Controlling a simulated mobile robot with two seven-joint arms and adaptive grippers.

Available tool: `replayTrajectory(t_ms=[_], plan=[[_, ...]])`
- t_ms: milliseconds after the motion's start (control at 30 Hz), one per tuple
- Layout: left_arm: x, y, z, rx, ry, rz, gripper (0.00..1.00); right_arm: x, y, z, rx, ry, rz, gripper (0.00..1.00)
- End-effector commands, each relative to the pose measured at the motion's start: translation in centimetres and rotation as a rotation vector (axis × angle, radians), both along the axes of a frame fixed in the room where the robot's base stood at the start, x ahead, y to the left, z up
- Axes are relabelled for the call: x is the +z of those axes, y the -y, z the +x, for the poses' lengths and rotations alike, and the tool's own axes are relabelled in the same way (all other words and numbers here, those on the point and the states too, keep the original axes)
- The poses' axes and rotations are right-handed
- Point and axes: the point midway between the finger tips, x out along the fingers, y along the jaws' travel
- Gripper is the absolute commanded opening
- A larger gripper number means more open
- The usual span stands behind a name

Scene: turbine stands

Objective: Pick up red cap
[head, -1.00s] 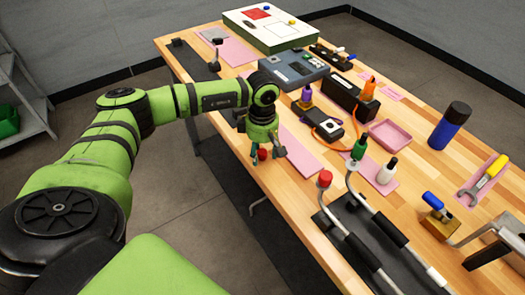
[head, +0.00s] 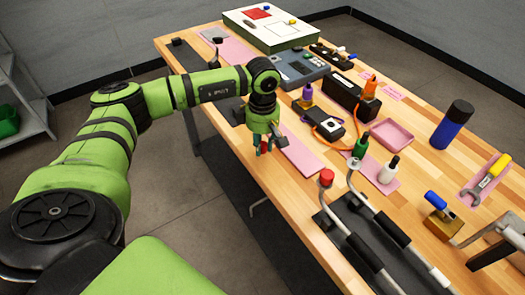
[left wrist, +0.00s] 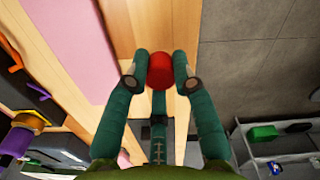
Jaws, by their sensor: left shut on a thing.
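My left gripper (head: 262,148) points down at the near long edge of the wooden table. Its green fingers are closed on a small red cap (head: 263,147), mostly hidden by them in the head view. In the left wrist view the red cap (left wrist: 160,71) sits between the two fingertips of the gripper (left wrist: 160,76), over bare wood close to the table's edge. I cannot tell whether the cap is clear of the tabletop. Another red cap (head: 326,177) tops a post at the table's front, apart from the gripper. My right gripper is not in view.
A pink mat (head: 301,151) lies just right of the gripper. A grey-blue box (head: 300,68) stands behind it. An orange-corded meter (head: 329,130), a pink tray (head: 391,134) and a dark blue bottle (head: 451,125) stand to the right. Grey shelves (head: 22,100) stand at far left.

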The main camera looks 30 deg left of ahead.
Motion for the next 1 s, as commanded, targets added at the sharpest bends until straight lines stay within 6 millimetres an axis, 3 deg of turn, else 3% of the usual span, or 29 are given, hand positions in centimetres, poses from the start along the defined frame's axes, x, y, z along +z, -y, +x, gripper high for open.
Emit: replayTrajectory(t_ms=[67,300,533,733,1000], plan=[[1.3,-0.1,0.1,0.000,0.008,0.000,0.10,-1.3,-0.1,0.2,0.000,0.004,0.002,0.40],[4.4,5.8,0.5,-0.006,0.006,-0.002,0.10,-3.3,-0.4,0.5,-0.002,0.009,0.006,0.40],[7.0,9.9,0.7,-0.003,0.003,-0.001,0.10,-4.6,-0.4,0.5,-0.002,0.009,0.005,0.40],[8.1,11.4,0.7,0.001,0.001,0.000,0.10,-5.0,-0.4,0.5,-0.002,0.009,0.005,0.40],[8.4,11.6,0.7,0.002,0.000,0.001,0.10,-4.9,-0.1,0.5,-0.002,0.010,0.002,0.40]])
